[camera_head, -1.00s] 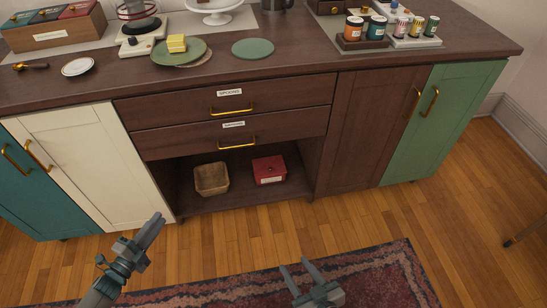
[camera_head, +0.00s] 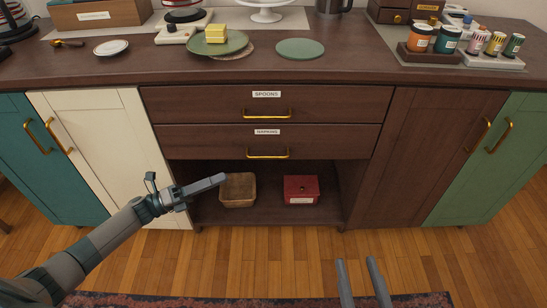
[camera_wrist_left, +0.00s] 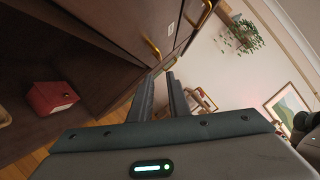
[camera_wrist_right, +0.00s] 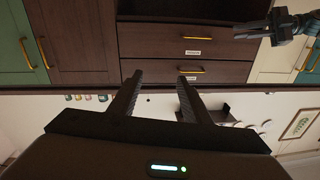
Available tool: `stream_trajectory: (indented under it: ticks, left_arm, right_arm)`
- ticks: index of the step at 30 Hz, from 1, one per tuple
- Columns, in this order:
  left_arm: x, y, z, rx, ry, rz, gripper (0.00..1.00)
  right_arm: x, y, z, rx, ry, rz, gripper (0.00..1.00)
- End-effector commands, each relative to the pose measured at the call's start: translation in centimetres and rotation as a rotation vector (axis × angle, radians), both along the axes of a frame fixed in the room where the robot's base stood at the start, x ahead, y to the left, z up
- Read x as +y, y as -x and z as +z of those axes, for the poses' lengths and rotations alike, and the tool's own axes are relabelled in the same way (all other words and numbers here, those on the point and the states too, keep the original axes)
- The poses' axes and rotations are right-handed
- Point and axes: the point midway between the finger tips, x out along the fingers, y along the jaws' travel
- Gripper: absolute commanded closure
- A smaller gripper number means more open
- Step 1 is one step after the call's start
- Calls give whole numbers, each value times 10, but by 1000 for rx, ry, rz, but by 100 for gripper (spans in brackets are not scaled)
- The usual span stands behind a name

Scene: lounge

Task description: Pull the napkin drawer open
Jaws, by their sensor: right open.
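The napkin drawer (camera_head: 330,143), labelled NAPKINS, is the lower of two dark wood drawers and looks shut. Its gold bar handle (camera_head: 268,154) also shows in the left wrist view (camera_wrist_left: 152,46) and right wrist view (camera_wrist_right: 194,38). My left gripper (camera_head: 222,180) is left of and below this handle, apart from it, in front of the open shelf. Its fingers show a narrow empty gap in the left wrist view (camera_wrist_left: 162,78). My right gripper (camera_head: 358,262) is open and empty, low in front of the cabinet; its fingers are well apart in the right wrist view (camera_wrist_right: 158,82).
The spoons drawer (camera_head: 200,103) is directly above, with its own gold handle (camera_head: 267,114). A basket (camera_head: 238,190) and a red box (camera_head: 301,190) sit on the open shelf below. A plate with butter (camera_head: 232,45) stands on the counter.

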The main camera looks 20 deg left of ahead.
Motion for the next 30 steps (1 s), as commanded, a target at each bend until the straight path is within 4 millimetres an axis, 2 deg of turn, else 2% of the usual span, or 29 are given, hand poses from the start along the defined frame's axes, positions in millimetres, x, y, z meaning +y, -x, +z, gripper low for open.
stream_trajectory:
  ticks: [5,11,30]
  left_arm:
    - [-7,-5,2,0,2,0,84]
    - [-26,-18,8,-1,2,0,84]
    - [-115,-81,31,-1,2,0,84]
  right_arm:
    - [0,0,-1,8,3,0,56]
    - [-1,-1,-4,24,7,0,56]
    - [-3,-1,-19,99,31,3,56]
